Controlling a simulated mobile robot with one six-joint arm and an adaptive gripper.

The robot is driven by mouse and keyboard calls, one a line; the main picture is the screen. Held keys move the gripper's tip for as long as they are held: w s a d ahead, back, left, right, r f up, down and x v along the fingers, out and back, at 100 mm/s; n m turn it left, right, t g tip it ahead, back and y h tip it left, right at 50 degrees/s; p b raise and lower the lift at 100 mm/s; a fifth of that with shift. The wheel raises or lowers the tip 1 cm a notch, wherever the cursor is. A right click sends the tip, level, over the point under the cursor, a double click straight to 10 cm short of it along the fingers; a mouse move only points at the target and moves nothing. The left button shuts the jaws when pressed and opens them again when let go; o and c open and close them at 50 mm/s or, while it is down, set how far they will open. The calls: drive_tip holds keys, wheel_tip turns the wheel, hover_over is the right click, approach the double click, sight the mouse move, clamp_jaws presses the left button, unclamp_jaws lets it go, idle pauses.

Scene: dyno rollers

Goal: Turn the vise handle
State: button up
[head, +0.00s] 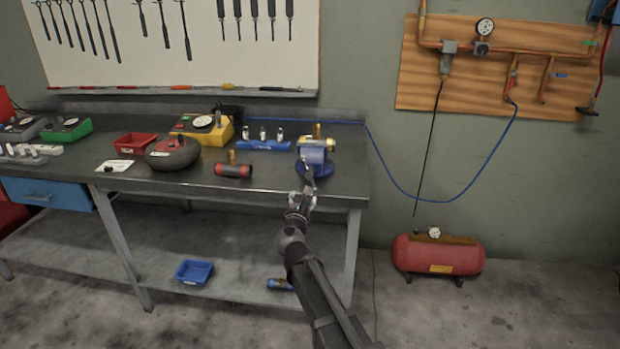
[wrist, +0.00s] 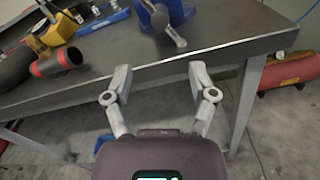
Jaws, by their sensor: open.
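The blue vise (head: 315,157) stands at the right end of the dark workbench (head: 250,190). Its grey handle (head: 309,177) hangs at the front and slants down to the right in the wrist view (wrist: 172,31). In the wrist view the blue body (wrist: 182,10) is cut off by the top edge. My gripper (head: 299,200) is at the bench's front edge, just below and in front of the handle. In the wrist view my gripper (wrist: 161,80) is open and empty, its fingers apart, with the handle beyond the fingertips and not between them.
A red-and-black cylinder (head: 233,170) lies left of the vise. A blue rack (head: 264,145) and a yellow gauge box (head: 203,128) stand behind. A red air compressor (head: 437,254) sits on the floor to the right. The bench edge (wrist: 200,52) runs between my gripper and the vise.

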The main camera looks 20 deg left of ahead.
sight(309, 176)
drive_tip(key=x, duration=1.2)
drive_tip(key=shift+w+a, duration=0.1)
drive_tip(key=shift+w, duration=0.3)
